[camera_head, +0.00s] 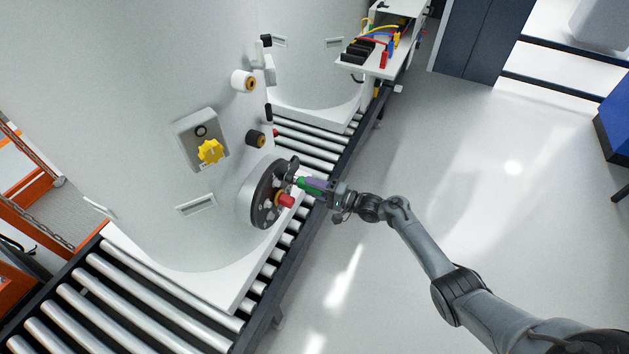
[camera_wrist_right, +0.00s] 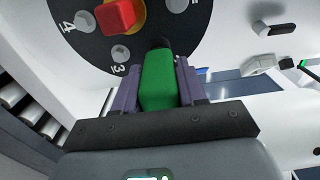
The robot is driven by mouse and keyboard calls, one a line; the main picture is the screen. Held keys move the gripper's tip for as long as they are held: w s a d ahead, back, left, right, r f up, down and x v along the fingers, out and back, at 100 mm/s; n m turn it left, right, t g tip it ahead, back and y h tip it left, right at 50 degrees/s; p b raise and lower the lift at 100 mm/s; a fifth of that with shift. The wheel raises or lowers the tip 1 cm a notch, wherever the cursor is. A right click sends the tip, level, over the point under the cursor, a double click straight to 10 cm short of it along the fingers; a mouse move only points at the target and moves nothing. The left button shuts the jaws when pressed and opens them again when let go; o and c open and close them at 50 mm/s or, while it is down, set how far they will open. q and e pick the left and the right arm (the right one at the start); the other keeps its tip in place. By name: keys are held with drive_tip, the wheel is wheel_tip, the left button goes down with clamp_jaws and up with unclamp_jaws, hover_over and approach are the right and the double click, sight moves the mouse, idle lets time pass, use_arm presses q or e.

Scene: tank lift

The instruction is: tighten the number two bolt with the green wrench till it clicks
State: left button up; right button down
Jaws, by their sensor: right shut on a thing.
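The green wrench (camera_head: 303,183) is in my right gripper (camera_head: 316,187), whose purple fingers grip its handle on both sides. In the right wrist view the green handle (camera_wrist_right: 158,80) lies between the fingers (camera_wrist_right: 157,85), and its dark head points at the rim of the black round flange (camera_wrist_right: 75,42). The flange (camera_head: 261,208) is on the side of the white tank. Bolts marked 4 (camera_wrist_right: 85,21) and 3 (camera_wrist_right: 121,53) show clear of the wrench. The number two mark is not visible. I cannot tell whether the head is seated on a bolt. My left gripper is out of view.
A red knob (camera_wrist_right: 116,15) sits at the flange's middle. The white tank (camera_head: 150,90) stands on a roller conveyor (camera_head: 85,300). A yellow knob (camera_head: 211,151) is on its wall. A shelf with coloured cables (camera_head: 378,50) is behind. Open floor (camera_head: 500,170) lies to the right.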

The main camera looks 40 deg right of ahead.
drive_tip(key=m, duration=0.1)
drive_tip(key=r+m+p, duration=0.1)
drive_tip(key=shift+w+m, duration=0.15)
drive_tip(key=shift+m, duration=0.25)
drive_tip(key=m+p, duration=0.1)
drive_tip(key=m, duration=0.3)
drive_tip(key=shift+f+m, duration=0.15)
drive_tip(key=shift+m, duration=0.25)
drive_tip(key=m, duration=0.4)
drive_tip(key=shift+f, duration=0.15)
drive_tip(key=m, duration=0.4)
drive_tip(key=shift+f, duration=0.1)
use_arm(q)
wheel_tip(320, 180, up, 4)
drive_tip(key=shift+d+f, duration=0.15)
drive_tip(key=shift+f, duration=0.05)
drive_tip(key=shift+p, duration=0.3)
use_arm(e)
drive_tip(key=shift+d, duration=0.1)
